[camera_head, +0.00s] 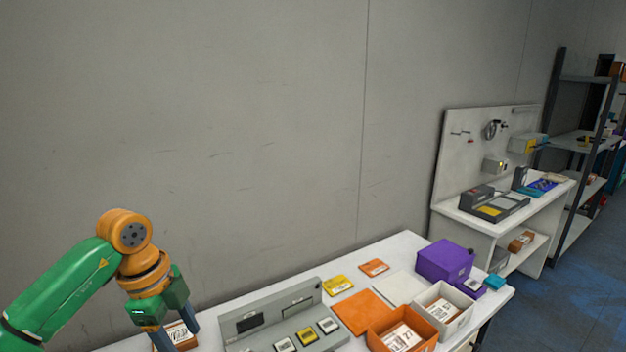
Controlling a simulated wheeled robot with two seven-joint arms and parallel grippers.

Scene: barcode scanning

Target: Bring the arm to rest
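My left arm comes in from the left, green and orange. Its gripper (174,329) points down at the near left end of the white table. Its two dark fingers stand apart, so it looks open. An orange-brown box (182,340) with a white barcode label shows below and between the fingers, partly hidden by them and cut by the lower picture edge. I cannot tell whether the fingers touch it. My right gripper is not in view.
The white table (404,246) holds a grey panel device (262,318) with several small square keys, an orange mat (362,312), an orange bin (376,335), a white bin (459,318) and a purple box (440,258). A workbench (463,228) and dark shelving (552,110) stand at right.

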